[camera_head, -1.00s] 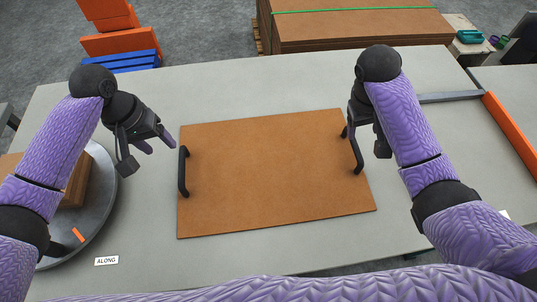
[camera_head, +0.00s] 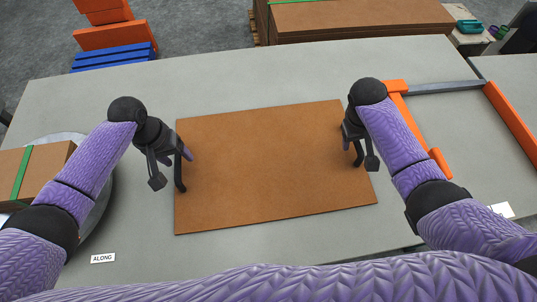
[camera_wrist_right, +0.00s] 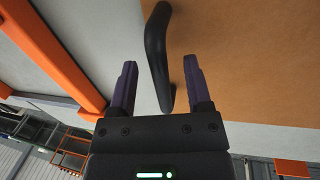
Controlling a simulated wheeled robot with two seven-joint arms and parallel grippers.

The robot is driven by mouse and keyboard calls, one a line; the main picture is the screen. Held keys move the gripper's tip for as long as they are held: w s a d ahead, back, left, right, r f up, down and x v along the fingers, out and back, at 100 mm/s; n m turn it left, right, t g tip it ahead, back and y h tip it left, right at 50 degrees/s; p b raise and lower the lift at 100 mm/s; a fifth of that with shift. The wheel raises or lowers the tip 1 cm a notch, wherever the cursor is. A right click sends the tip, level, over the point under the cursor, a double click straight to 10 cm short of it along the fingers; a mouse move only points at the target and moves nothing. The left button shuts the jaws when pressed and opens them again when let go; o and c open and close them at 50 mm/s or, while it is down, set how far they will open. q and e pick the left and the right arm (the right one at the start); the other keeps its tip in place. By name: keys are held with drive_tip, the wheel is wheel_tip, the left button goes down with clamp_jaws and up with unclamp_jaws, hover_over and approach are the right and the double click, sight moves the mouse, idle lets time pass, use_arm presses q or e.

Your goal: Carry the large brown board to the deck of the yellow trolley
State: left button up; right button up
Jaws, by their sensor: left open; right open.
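The large brown board (camera_head: 265,165) lies flat on the grey table in the middle of the head view. It has a black handle at each short side. My left gripper (camera_head: 182,160) is open at the left handle (camera_head: 180,178), which it partly hides. My right gripper (camera_head: 357,150) is open at the right handle, mostly hidden behind it in the head view. In the right wrist view the black handle (camera_wrist_right: 156,50) stands between the two open fingers (camera_wrist_right: 160,90), with the board (camera_wrist_right: 255,60) to its right. I cannot make out the yellow trolley in these views.
A round grey turntable (camera_head: 100,205) with a brown box (camera_head: 40,170) is at the left. An orange and grey frame (camera_head: 445,88) lies at the right. Brown boards (camera_head: 360,18) are stacked beyond the table, with blue and orange items (camera_head: 112,58) at the back left.

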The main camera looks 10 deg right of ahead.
use_arm(q)
drive_tip(key=shift+d+f, duration=0.1)
drive_tip(key=shift+f, duration=0.5)
use_arm(e)
drive_tip(key=shift+d+f, duration=0.1)
drive_tip(key=shift+f, duration=0.5)
use_arm(q)
clamp_jaws()
use_arm(e)
clamp_jaws()
drive_tip(key=shift+r, duration=0.1)
